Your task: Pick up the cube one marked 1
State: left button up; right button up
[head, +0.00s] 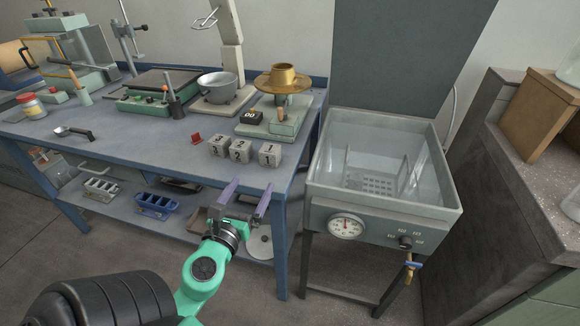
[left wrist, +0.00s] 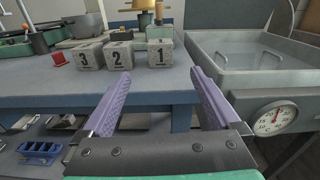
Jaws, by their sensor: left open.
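Cube one (head: 270,154), a grey block marked 1, stands at the front right corner of the blue bench. It also shows in the left wrist view (left wrist: 160,53), centred beyond my fingertips. Cube two (head: 240,151) and cube three (head: 219,145) stand in a row to its left. My left gripper (head: 253,184) is open and empty, its purple fingers pointing toward cube one from in front of the bench edge. It is apart from all the cubes. My right gripper is not in view.
A balance with a brass pan (head: 283,78) stands behind the cubes, with a pot (head: 220,87) to its left. A water bath (head: 385,200) with a dial stands to the right of the bench. The bench's left front is mostly clear.

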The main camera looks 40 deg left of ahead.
aim_at(267, 155)
pick_arm(q)
jog(key=shift+m, duration=0.3)
jog(key=w+p, duration=0.1)
jog(key=w+r+p, duration=0.1)
jog(key=w, duration=0.1)
jog(key=w+a+r+p, duration=0.1)
jog(key=w+p, duration=0.1)
jog(key=shift+a, duration=0.1)
jog(key=x, duration=0.3)
jog(key=p+x, duration=0.1)
jog(key=x, duration=0.5)
jog(key=shift+s+a+f, duration=0.15)
jog(key=shift+a+f, duration=0.05)
jog(key=shift+f, duration=0.2)
jog(key=shift+w+a+f, duration=0.1)
jog(key=shift+w+f, duration=0.05)
jog(key=shift+w, duration=0.2)
jog(key=shift+s, duration=0.1)
jog(key=c, duration=0.5)
grip_shut()
